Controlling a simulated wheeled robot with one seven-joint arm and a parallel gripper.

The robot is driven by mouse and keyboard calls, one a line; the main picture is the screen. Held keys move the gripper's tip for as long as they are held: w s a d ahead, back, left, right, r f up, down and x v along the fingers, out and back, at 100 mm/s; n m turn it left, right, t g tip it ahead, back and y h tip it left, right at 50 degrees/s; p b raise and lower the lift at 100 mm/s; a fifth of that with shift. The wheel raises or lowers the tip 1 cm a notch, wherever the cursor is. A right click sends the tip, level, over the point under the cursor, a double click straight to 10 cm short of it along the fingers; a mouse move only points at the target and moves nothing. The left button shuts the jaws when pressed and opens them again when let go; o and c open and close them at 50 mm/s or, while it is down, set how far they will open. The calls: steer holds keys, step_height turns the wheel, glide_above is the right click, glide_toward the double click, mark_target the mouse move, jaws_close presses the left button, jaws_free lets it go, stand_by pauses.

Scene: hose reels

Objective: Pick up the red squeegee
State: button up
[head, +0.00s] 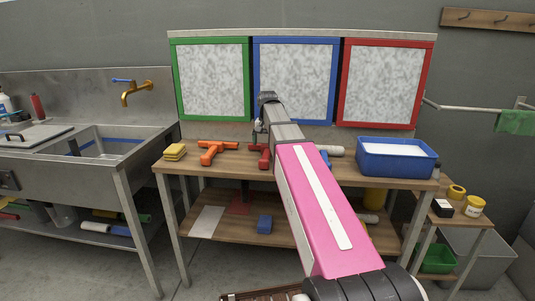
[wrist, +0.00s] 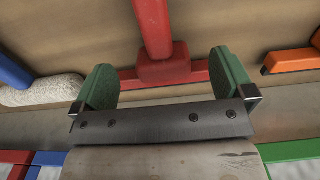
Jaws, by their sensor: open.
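The red squeegee (head: 257,150) lies on the wooden bench top, partly hidden behind my pink arm in the head view. In the wrist view its red crossbar and block (wrist: 163,68) show between my fingers, with the handle running toward the top edge. My gripper (wrist: 162,63) has green finger pads spread wide, one on each side of the block, over the crossbar. Nothing is held. I cannot tell how far the fingertips are above the bench.
An orange squeegee (head: 212,149) and yellow sponges (head: 175,152) lie to the left. Framed panels (head: 297,80) stand behind; a sink (head: 105,150) is far left.

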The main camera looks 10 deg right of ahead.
mark_target(267, 149)
steer(key=shift+f, duration=2.6)
steer(key=shift+c, duration=0.3)
steer(key=c, duration=0.9)
